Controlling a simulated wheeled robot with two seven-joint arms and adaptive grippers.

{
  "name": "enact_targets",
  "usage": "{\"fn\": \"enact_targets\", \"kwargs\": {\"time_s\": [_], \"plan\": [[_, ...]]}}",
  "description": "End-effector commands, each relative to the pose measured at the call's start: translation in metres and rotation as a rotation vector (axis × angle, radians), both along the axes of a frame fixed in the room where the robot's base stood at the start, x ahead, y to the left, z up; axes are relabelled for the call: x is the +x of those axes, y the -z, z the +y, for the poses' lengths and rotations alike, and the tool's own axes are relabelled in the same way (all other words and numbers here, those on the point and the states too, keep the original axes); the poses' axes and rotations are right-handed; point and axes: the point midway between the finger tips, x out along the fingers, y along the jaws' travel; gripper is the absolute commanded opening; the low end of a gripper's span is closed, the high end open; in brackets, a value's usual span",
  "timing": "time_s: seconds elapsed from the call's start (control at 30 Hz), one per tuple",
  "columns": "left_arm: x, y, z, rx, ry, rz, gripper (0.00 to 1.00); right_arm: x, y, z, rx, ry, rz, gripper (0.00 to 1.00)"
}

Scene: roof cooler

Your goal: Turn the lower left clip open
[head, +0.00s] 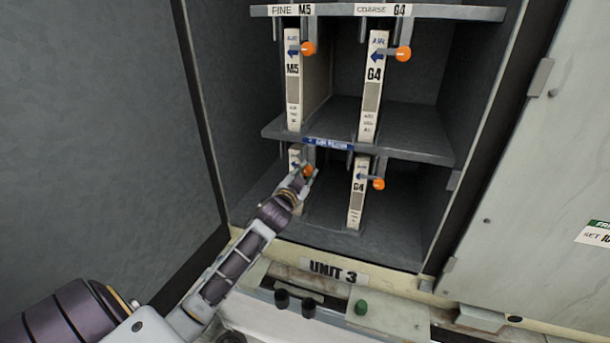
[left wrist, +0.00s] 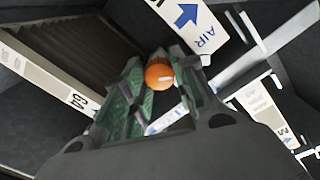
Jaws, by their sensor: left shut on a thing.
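The lower left clip's orange knob (head: 308,170) shows at the front of the lower left filter (head: 296,160), in the lower bay of the open cabinet. My left gripper (head: 307,174) reaches up to it from below and is shut on this knob. In the left wrist view the orange knob (left wrist: 158,76) sits between the green-padded fingertips of my left gripper (left wrist: 160,82). The fingers and hand hide part of the clip and the filter's lower half. The clip's exact angle is hard to tell. My right gripper is not in view.
The lower right filter (head: 357,205) has its own orange-knobbed clip (head: 379,184) close to the right. Above the middle shelf (head: 420,150) stand two more filters with orange-knobbed clips (head: 307,48).

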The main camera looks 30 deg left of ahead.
Motion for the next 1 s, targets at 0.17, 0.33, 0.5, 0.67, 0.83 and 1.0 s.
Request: {"fn": "enact_targets", "kwargs": {"time_s": [0.17, 0.33, 0.5, 0.67, 0.83, 1.0], "plan": [[0.0001, -0.0008, -0.0004, 0.168, 0.001, 0.038, 0.04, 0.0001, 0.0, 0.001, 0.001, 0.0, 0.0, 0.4], [0.0001, -0.0008, -0.0004, 0.324, 0.001, 0.076, 0.04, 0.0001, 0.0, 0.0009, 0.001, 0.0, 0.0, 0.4], [0.0002, -0.0005, -0.001, 0.48, 0.001, 0.114, 0.04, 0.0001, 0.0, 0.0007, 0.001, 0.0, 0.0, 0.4], [0.0003, -0.0002, -0.0015, 0.614, 0.001, 0.146, 0.04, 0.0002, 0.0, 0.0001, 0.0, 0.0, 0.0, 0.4], [0.0003, 0.0, -0.0013, 0.728, 0.001, 0.174, 0.04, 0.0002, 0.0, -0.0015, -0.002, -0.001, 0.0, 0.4], [0.0003, 0.0004, -0.0019, 0.799, 0.002, 0.192, 0.04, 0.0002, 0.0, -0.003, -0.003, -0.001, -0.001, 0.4]]}}
